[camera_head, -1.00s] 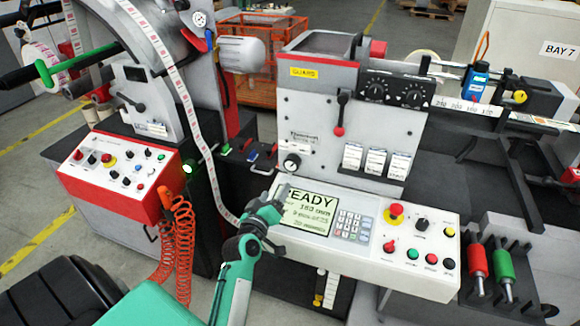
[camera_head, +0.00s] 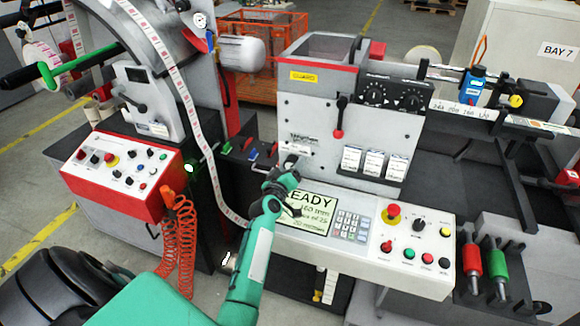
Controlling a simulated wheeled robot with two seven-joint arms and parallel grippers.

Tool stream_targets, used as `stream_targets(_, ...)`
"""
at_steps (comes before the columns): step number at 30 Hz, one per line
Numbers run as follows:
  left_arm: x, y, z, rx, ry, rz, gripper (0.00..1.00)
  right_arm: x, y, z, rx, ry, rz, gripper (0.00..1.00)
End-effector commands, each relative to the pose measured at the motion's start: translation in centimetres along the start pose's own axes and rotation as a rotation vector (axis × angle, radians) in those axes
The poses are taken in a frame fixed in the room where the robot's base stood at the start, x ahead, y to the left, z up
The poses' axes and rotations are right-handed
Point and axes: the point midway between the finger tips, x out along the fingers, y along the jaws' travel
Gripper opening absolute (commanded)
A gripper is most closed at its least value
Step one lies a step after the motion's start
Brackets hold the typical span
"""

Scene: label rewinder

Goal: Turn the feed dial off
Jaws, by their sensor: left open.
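Two round black dials (camera_head: 394,97) with white markings sit side by side on the black panel at the top of the grey machine. A black rotary knob (camera_head: 418,225) is on the sloping front console, right of the red mushroom button. Labels are too small to read, so I cannot tell which is the feed dial. My left gripper (camera_head: 289,167) is in front of the machine's lower left face, above the console screen. It covers the small round white-faced part there; contact cannot be told. Its jaws are open. My right gripper is not in view.
The console screen (camera_head: 309,212) reads "READY" and is partly covered by my left arm. A keypad (camera_head: 349,226) and coloured buttons lie to its right. A red-tipped lever (camera_head: 339,117) sticks out above. A paper web (camera_head: 205,150) hangs left of my gripper.

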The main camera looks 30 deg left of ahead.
Motion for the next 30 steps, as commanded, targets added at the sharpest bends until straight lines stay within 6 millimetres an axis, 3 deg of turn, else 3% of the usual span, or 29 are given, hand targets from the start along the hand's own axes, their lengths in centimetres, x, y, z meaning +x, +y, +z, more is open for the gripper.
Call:
stream_targets(7,0.05,0.00,0.04,0.000,-0.001,0.000,0.68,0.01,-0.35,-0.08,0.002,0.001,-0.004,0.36)
stream_targets(14,0.04,0.00,0.05,0.000,-0.001,0.000,0.25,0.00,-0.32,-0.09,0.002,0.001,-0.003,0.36)
stream_targets(15,0.04,0.00,0.05,-0.001,-0.001,0.000,0.23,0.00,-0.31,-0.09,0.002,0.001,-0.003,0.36)
stream_targets(23,0.03,0.00,0.06,-0.031,-0.001,0.000,0.24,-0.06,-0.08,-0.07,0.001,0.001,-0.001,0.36)
stream_targets(30,0.04,0.00,0.07,-0.160,-0.001,0.000,0.24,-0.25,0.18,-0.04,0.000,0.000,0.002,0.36)
